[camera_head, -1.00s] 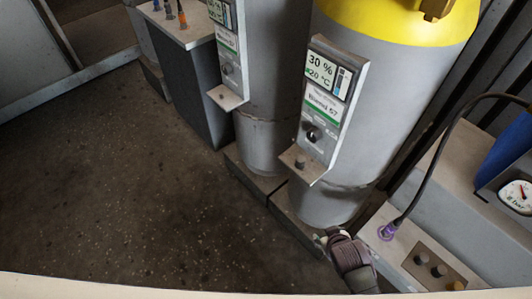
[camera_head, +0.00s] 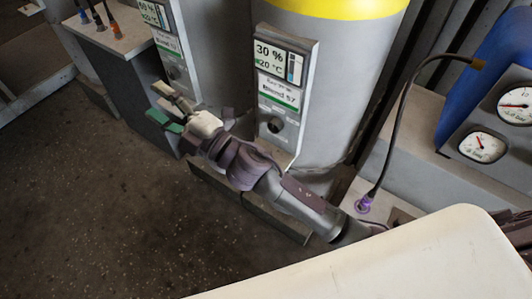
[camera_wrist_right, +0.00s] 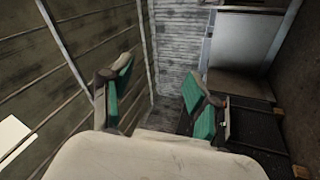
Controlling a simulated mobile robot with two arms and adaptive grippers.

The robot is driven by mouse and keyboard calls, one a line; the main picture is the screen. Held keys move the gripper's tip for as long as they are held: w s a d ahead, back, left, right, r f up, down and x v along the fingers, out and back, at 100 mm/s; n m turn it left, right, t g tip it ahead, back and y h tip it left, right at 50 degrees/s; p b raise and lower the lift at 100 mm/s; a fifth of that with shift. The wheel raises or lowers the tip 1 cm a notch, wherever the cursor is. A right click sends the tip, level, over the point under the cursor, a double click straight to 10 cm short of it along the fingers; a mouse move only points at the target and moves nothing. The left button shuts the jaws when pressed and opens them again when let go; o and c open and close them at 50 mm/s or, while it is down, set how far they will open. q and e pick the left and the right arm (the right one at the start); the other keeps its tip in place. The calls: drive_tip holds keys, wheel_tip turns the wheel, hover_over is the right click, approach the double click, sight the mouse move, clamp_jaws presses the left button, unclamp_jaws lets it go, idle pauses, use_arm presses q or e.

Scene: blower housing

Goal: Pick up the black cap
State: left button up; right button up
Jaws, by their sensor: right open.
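My right gripper (camera_head: 163,109) is open, reaching leftward in front of the grey cylinders. In the right wrist view (camera_wrist_right: 160,92) its green-padded fingers stand apart with nothing between them. A dark round knob (camera_head: 275,125) sits on the front panel of the yellow-topped cylinder, right of the gripper and apart from it. I cannot tell whether this is the black cap. No loose black cap can be made out now. The small shelf below the panel is largely hidden behind my right arm. My left gripper is not in view.
The yellow-topped cylinder (camera_head: 345,70) and another grey cylinder stand behind my arm. A grey cabinet (camera_head: 118,62) is at upper left. A black cable (camera_head: 390,150) with a purple plug (camera_head: 363,205) and pressure gauges (camera_head: 483,147) are at right. Dark floor (camera_head: 90,215) lies open at left.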

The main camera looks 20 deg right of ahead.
drive_tip(key=s+a+r+n+g+y, duration=0.1)
drive_tip(key=s+a+n+g+y, duration=0.65)
drive_tip(key=n+g, duration=0.8)
drive_tip(key=n+g+h, duration=0.1)
drive_tip(key=n+h, duration=1.3)
drive_tip(key=h, duration=1.3)
approach(266, 151)
drive_tip(key=shift+h, duration=0.25)
drive_tip(key=x, duration=0.4)
drive_tip(key=shift+a+f, duration=0.2)
drive_tip(key=shift+a, duration=0.1)
drive_tip(key=shift+s+d+f, duration=0.1)
drive_tip(key=shift+d+f, duration=0.1)
drive_tip(key=shift+f, duration=0.4)
drive_tip(key=x, duration=0.2)
drive_tip(key=p+x, duration=0.1)
drive_tip(key=x, duration=0.1)
drive_tip(key=shift+d, duration=0.3)
drive_tip(key=shift+d+f+p, duration=0.15)
drive_tip(key=shift+f+p, duration=0.15)
drive_tip(key=shift+f, duration=0.15)
drive_tip(key=c, duration=1)
